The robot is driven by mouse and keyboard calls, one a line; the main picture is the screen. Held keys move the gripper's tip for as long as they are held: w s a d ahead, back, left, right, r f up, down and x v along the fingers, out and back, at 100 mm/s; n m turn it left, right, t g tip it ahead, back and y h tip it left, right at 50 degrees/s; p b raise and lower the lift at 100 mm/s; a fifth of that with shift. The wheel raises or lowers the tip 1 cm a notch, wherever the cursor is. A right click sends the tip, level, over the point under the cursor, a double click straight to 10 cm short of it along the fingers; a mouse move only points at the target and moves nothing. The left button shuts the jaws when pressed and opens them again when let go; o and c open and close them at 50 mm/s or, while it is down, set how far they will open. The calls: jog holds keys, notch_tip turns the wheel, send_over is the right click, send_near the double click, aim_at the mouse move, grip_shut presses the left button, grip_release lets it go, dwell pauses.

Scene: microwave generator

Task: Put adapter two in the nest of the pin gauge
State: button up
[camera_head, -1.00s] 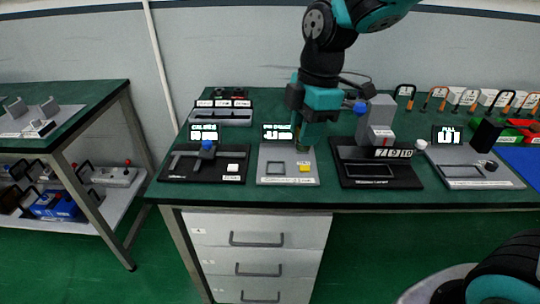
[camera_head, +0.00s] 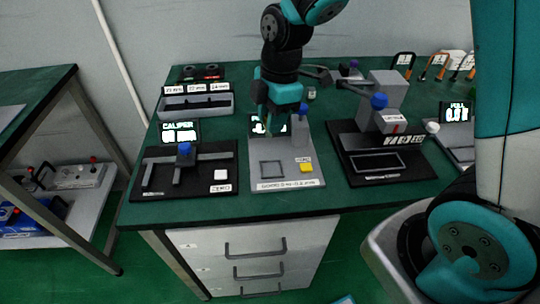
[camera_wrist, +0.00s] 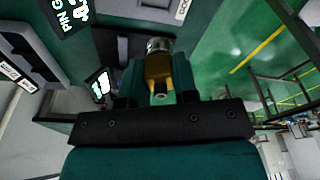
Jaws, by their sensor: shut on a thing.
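The pin gauge (camera_head: 258,180) is a grey plate on the green bench, with a lit display (camera_head: 262,125) at its back. A square outlined recess (camera_head: 272,169), which looks like its nest, lies toward the front and appears empty. A yellow button (camera_head: 306,168) sits to its right. My gripper (camera_head: 276,130) is over the back of the gauge, partly covering the display. In the wrist view my gripper (camera_wrist: 158,85) is shut on a brass and silver fitting (camera_wrist: 158,68), taken as adapter two; its number cannot be read. The fitting is hidden in the head view.
The caliper station (camera_head: 160,180) stands left of the gauge and a black station with a grey block (camera_head: 385,138) stands right. A grey tray (camera_head: 198,106) with labels is at the back left. Drawers (camera_head: 252,250) are below the bench edge.

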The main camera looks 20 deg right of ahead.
notch_tip(320, 180, down, 12)
jog(key=shift+r, duration=0.1)
dwell(0.4)
jog(key=shift+f, duration=0.25)
jog(key=o, duration=1)
jog(key=shift+r, duration=0.2)
